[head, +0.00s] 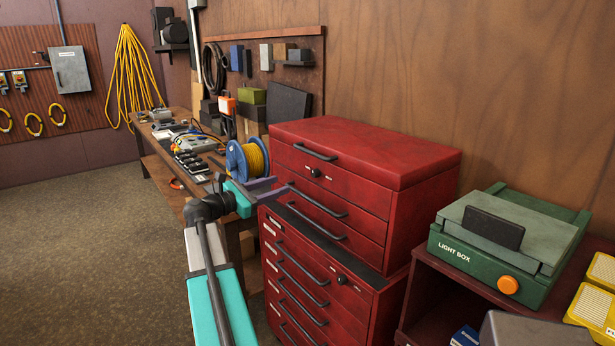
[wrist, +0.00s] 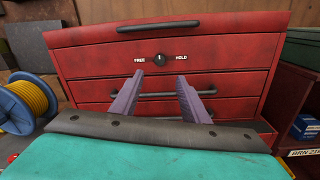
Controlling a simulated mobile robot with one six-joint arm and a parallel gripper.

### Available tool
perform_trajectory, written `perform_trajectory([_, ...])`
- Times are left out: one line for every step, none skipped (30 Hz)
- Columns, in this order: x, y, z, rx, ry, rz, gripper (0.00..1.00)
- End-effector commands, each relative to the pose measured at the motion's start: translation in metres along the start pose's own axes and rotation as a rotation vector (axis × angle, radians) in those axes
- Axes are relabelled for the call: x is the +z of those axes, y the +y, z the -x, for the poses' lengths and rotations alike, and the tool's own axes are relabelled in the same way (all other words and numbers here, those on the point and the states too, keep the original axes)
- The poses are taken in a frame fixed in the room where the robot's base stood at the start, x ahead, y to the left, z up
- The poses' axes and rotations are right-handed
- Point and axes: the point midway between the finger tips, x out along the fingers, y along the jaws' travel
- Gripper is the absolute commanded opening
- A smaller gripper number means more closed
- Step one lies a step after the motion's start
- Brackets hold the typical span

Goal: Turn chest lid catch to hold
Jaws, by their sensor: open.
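The red tool chest (head: 424,187) stands on a red drawer cabinet, its lid shut. The lid catch (wrist: 159,59) is a small round black knob on the chest's top front panel, between the words FREE on the left and HOLD on the right. Its pale mark looks about upright, between the two words. The catch also shows small in the head view (head: 315,172). My gripper (wrist: 162,88) is open and empty, its two purple fingers spread in front of the chest drawers, below the catch and apart from it. In the head view my gripper (head: 280,187) is left of the chest front.
A blue reel of yellow cord (head: 246,160) stands on the workbench just behind my gripper. Black drawer handles (head: 318,200) jut from the chest front. A green light box (head: 505,245) sits on a shelf to the right. Open floor (head: 90,240) lies to the left.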

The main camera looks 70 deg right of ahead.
Motion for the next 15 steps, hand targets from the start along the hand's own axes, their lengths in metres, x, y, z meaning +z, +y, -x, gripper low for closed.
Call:
perform_trajectory([0.001, 0.000, -0.003, -0.001, 0.000, 0.000, 0.42])
perform_trajectory([0.001, 0.000, -0.005, -0.001, 0.000, 0.000, 0.42])
perform_trajectory([0.001, 0.001, -0.008, -0.001, 0.000, 0.000, 0.42])
perform_trajectory([0.001, 0.001, -0.011, -0.001, 0.000, 0.000, 0.42])
perform_trajectory([0.001, 0.001, -0.014, -0.001, 0.000, 0.000, 0.42])
perform_trajectory([0.001, 0.000, -0.019, -0.002, 0.000, 0.000, 0.42])
perform_trajectory([0.001, 0.000, -0.022, -0.002, 0.000, 0.000, 0.42])
perform_trajectory([0.001, 0.000, -0.026, -0.002, 0.000, 0.000, 0.42])
perform_trajectory([0.002, 0.001, -0.031, -0.002, 0.001, -0.001, 0.42])
perform_trajectory([0.002, 0.001, -0.035, -0.002, 0.000, -0.001, 0.42])
perform_trajectory([0.002, 0.001, -0.040, -0.002, 0.000, -0.001, 0.42])
perform_trajectory([0.002, 0.001, -0.046, -0.002, 0.000, -0.001, 0.42])
perform_trajectory([0.001, 0.001, -0.050, -0.002, 0.001, -0.001, 0.42])
perform_trajectory([0.001, 0.001, -0.054, -0.002, 0.001, -0.001, 0.42])
perform_trajectory([0.001, 0.001, -0.060, -0.002, 0.001, -0.001, 0.42])
